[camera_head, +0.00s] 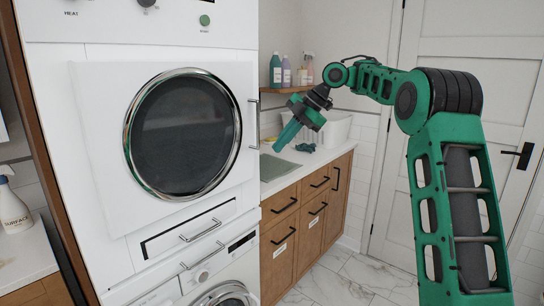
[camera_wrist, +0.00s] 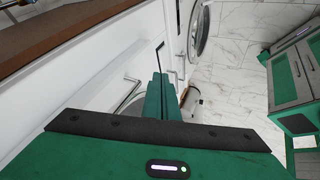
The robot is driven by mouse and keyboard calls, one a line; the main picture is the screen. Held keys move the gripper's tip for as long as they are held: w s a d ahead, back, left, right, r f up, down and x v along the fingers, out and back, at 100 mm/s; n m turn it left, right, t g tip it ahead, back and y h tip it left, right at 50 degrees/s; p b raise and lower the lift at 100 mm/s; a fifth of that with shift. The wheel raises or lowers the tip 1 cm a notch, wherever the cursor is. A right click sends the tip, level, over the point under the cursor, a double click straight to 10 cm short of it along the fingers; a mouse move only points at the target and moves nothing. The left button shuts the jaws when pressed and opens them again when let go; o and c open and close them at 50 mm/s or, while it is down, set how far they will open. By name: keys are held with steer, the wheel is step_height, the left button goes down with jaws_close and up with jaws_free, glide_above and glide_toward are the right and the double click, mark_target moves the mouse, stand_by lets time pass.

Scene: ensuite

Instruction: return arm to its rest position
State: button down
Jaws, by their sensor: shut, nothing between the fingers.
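My green arm reaches from the lower right across the head view, bent at its elbow, and ends in my gripper (camera_head: 280,148). The gripper hangs in front of the counter, just right of the upper white machine (camera_head: 95,150), with its fingers pointing down and left. In the wrist view the two green fingers of my gripper (camera_wrist: 160,82) lie together, shut, with nothing between them. Whether the fingers touch anything beside them cannot be told.
A wooden cabinet (camera_head: 318,228) with black handles stands behind the gripper. Bottles (camera_head: 275,72) stand on a shelf above it. A white door (camera_head: 470,65) is behind my arm. Marble floor (camera_head: 345,280) is open between cabinet and arm. A spray bottle (camera_head: 12,205) stands far left.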

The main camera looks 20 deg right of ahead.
steer(key=s+d+f+m+g+h, duration=0.1)
steer(key=s+d+f+m+h, duration=0.1)
steer(key=s+d+f+m, duration=0.3)
steer(key=s+d+f+m+h, duration=0.2)
steer(key=s+d+f+m, duration=0.3)
steer(key=s+m, duration=0.9)
steer(key=s+d+f+m+g+h, duration=0.1)
steer(key=s+d+f+m, duration=0.4)
steer(key=s, duration=2.4)
step_height(320, 180, down, 5)
steer(key=m+h, duration=0.1)
steer(key=m, duration=0.3)
steer(key=shift+s+d+r+m+g, duration=0.15)
steer(key=shift+s+d+m+g, duration=0.15)
steer(key=shift+s+d+m, duration=0.1)
steer(key=shift+w+f+h, duration=0.25)
steer(key=shift+w+h, duration=0.05)
steer(key=shift+w, duration=0.4)
